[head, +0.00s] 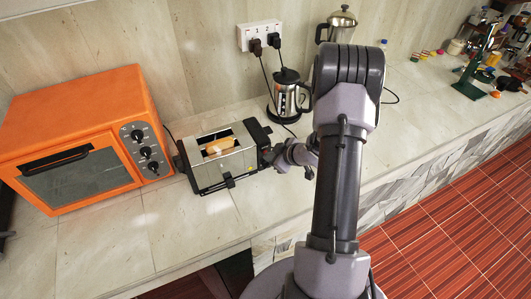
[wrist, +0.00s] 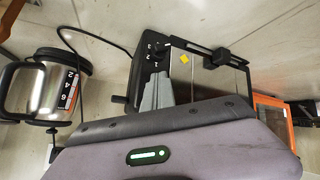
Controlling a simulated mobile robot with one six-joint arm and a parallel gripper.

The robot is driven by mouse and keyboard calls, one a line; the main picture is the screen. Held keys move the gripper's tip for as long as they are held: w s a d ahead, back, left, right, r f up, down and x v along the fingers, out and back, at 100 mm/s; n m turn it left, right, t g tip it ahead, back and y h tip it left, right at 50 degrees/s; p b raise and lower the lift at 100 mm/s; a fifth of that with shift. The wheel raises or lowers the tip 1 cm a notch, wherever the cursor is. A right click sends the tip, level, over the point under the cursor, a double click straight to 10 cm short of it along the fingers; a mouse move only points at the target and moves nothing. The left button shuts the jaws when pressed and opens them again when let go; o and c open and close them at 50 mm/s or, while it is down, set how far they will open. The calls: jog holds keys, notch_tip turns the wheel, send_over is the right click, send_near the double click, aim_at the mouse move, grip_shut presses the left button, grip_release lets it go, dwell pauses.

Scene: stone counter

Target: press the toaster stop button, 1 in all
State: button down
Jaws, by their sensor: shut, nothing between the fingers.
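The toaster (head: 222,176) is a silver box with black ends on the counter, and bread (head: 218,146) shows in its top slot. Its black control end (head: 256,132) faces right, towards my arm. In the wrist view the toaster (wrist: 208,72) shows its metal side, a yellow sticker and the black control panel (wrist: 150,58) with white marks. My gripper (head: 268,156) is at this control end. In the wrist view its grey fingers (wrist: 157,88) are shut and empty, in front of the panel. I cannot tell whether they touch it. The stop button cannot be made out, and the fingers cover part of the panel.
An orange oven (head: 85,135) stands left of the toaster. A kettle (head: 288,97) with a cord stands behind, near the wall socket (head: 260,36). A second metal pot (head: 342,24) stands further back. The counter in front of the toaster is clear.

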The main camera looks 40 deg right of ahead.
jog(key=shift+s+a, duration=0.15)
jog(key=shift+s, duration=0.55)
jog(key=s, duration=0.2)
jog(key=s+a, duration=0.1)
jog(key=s, duration=0.2)
jog(key=shift+a+b, duration=0.1)
jog(key=shift+b, duration=0.3)
jog(key=shift+w, duration=0.1)
